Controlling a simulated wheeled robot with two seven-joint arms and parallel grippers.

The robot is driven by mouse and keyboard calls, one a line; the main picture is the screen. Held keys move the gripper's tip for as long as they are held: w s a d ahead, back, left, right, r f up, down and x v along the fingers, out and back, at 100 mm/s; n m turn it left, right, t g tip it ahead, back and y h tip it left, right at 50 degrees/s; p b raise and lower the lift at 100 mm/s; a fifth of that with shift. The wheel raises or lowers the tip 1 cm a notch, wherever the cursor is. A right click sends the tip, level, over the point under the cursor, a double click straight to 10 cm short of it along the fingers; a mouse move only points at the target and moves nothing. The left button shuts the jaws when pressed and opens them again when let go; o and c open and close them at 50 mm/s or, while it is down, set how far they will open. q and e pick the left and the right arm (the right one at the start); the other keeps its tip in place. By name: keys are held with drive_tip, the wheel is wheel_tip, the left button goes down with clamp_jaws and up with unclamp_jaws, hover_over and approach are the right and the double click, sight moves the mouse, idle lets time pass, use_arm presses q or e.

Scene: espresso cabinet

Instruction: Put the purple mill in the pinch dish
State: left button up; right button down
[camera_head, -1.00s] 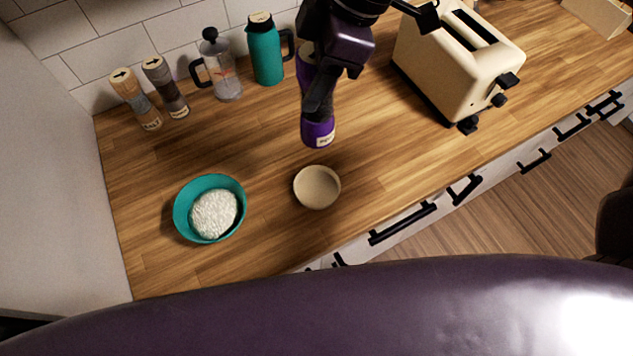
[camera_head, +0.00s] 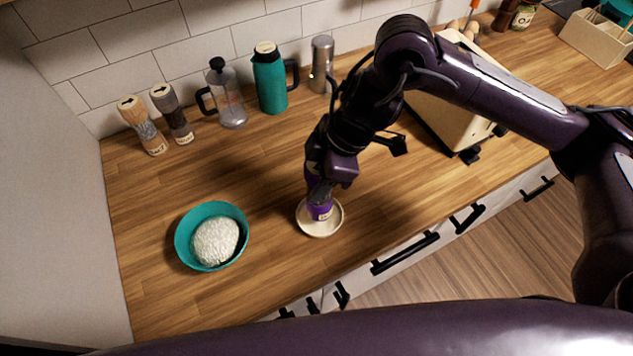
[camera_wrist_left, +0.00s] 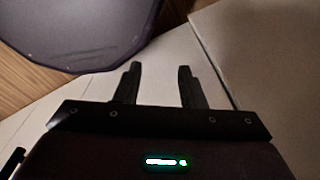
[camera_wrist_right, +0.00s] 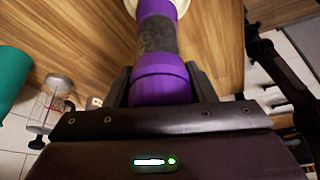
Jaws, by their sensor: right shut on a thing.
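The purple mill (camera_head: 320,209) is upright, its lower end inside the rim of the small cream pinch dish (camera_head: 322,229). I cannot tell whether it touches the dish floor. My right gripper (camera_head: 319,189) is shut on the mill from above and hides its upper part. In the right wrist view the mill (camera_wrist_right: 160,60) stands between the fingers, a dark band round its middle, with a bit of the dish (camera_wrist_right: 181,5) beyond it. My left gripper (camera_wrist_left: 160,88) shows only in its own wrist view, open and empty.
A teal bowl with white dough (camera_head: 215,242) stands left of the dish. Two mills (camera_head: 143,124), a French press (camera_head: 226,95), a teal flask (camera_head: 269,78) and a steel cylinder (camera_head: 321,64) line the wall. A cream toaster (camera_head: 437,120) stands right, behind my arm.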

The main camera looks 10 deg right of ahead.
drive_tip(key=shift+f, duration=1.6)
drive_tip(key=c, duration=0.6)
unclamp_jaws()
drive_tip(key=v, duration=1.2)
drive_tip(key=shift+s, duration=0.1)
